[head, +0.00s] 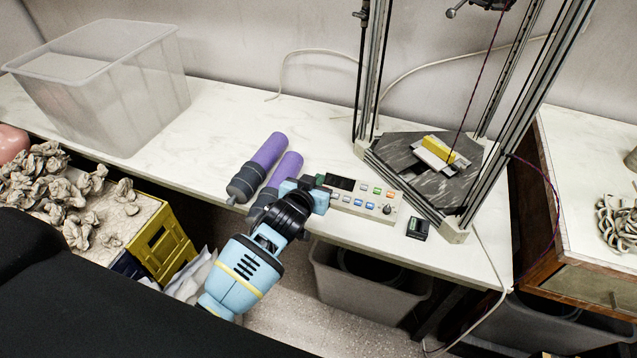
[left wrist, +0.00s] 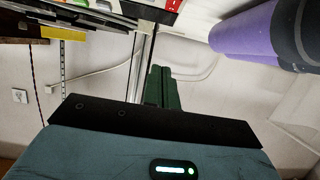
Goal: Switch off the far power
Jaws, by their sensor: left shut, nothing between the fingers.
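A light grey control panel (head: 364,199) with a dark display, several coloured buttons and a knob lies on the white table in front of the delta frame. Part of it, with a red button, shows at the top of the left wrist view (left wrist: 172,5). My left gripper (head: 324,182) is at the panel's left end, over or beside it; I cannot tell whether it touches. Its dark green fingers (left wrist: 162,86) are shut together and empty in the left wrist view. It hides the panel's left edge. Which control is the far power is too small to read. My right gripper is not in view.
Two purple cylinders with grey ends (head: 266,158) lie left of my gripper. The delta frame (head: 371,100) stands behind the panel, with a yellow block (head: 439,149) on its plate. A small black box (head: 418,228) sits near the front edge. A clear bin (head: 110,95) stands at left.

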